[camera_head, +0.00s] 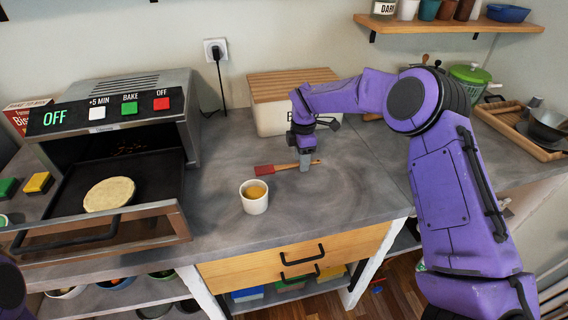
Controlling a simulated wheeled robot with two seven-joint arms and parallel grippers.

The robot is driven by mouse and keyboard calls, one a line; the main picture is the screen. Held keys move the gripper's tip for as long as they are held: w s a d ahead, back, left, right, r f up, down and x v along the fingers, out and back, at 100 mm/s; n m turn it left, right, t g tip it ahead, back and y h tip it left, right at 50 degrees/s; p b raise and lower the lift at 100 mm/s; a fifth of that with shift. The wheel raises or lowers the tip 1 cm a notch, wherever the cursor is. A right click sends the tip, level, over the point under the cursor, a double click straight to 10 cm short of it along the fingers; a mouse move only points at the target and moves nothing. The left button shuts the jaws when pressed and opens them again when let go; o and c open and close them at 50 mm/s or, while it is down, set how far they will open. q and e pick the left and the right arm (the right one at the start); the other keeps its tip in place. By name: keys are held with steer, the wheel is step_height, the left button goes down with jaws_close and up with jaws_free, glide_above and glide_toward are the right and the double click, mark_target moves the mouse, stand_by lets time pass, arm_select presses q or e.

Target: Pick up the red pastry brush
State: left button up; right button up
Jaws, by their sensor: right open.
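The red pastry brush (265,170) lies on the grey counter, its red end pointing left and its wooden handle running right. My right gripper (305,164) points down at the brush's handle and is open. A finger covers part of the handle; I cannot tell whether it touches it. My left gripper is out of view; only a dark and purple bit of my left arm shows at the lower left edge.
A white cup (254,203) with yellowish contents stands just in front of the brush. A wood-lidded bread box (270,120) stands behind. An open toaster oven (190,125) with a flat pastry (109,194) is at left. The counter right of the brush is clear.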

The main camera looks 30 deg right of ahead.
steer(key=shift+s, duration=0.15)
steer(key=shift+w+f, duration=0.1)
steer(key=shift+w, duration=0.1)
steer(key=shift+s+b, duration=0.1)
steer(key=shift+b, duration=0.25)
jaws_close()
